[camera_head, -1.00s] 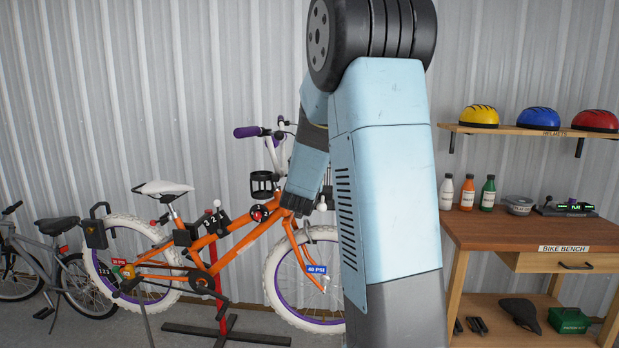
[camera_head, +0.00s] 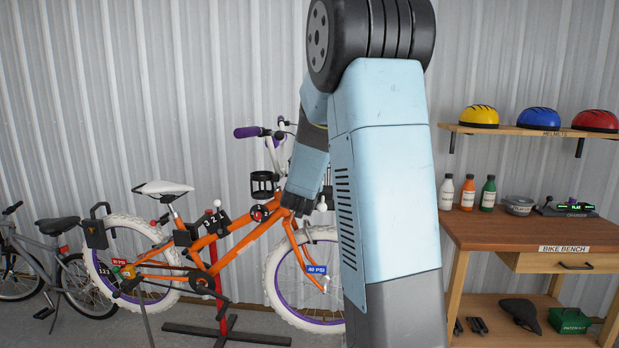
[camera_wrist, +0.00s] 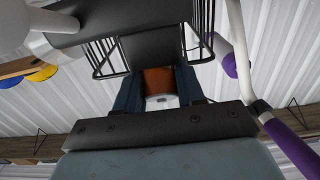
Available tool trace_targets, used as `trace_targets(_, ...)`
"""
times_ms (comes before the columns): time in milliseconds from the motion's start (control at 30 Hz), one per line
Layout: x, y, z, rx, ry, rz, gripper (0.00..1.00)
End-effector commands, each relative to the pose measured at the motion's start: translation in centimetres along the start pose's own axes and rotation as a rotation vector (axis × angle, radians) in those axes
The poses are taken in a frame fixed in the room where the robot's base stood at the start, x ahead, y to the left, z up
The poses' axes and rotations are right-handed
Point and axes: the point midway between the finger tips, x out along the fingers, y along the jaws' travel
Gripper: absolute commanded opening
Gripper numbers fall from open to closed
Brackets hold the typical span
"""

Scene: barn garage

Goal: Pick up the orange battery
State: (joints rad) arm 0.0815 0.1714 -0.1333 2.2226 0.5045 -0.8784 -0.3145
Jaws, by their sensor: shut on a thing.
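The orange battery (camera_wrist: 158,80) shows in the wrist view between the two dark fingers of my gripper (camera_wrist: 157,92). Its orange side and a pale end face me. My gripper is shut on it. A dark part of the bike covers its far end, and I cannot tell whether the battery touches that part. In the head view my gripper (camera_head: 301,203) is at the front of the orange bicycle (camera_head: 232,228), just below the handlebar and beside the black wire basket (camera_head: 264,186). The battery cannot be made out there.
The purple grip (camera_wrist: 290,142) and white handlebar tube are close on the right in the wrist view. The basket wires (camera_wrist: 107,58) are close by too. A wooden bike bench (camera_head: 500,232) with bottles stands at the right, under a helmet shelf (camera_head: 545,131).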

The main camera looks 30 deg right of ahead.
Motion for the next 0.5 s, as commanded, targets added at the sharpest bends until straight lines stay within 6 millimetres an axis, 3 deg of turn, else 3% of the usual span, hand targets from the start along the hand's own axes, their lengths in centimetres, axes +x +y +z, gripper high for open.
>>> trace_targets(267,0.0,0.0,-0.8,0.001,0.001,0.000,0.00)
trace_targets(433,0.0,0.0,-3.5,0.003,0.006,0.000,0.00)
trace_targets(500,-0.9,0.3,-4.3,0.003,0.004,0.001,0.00)
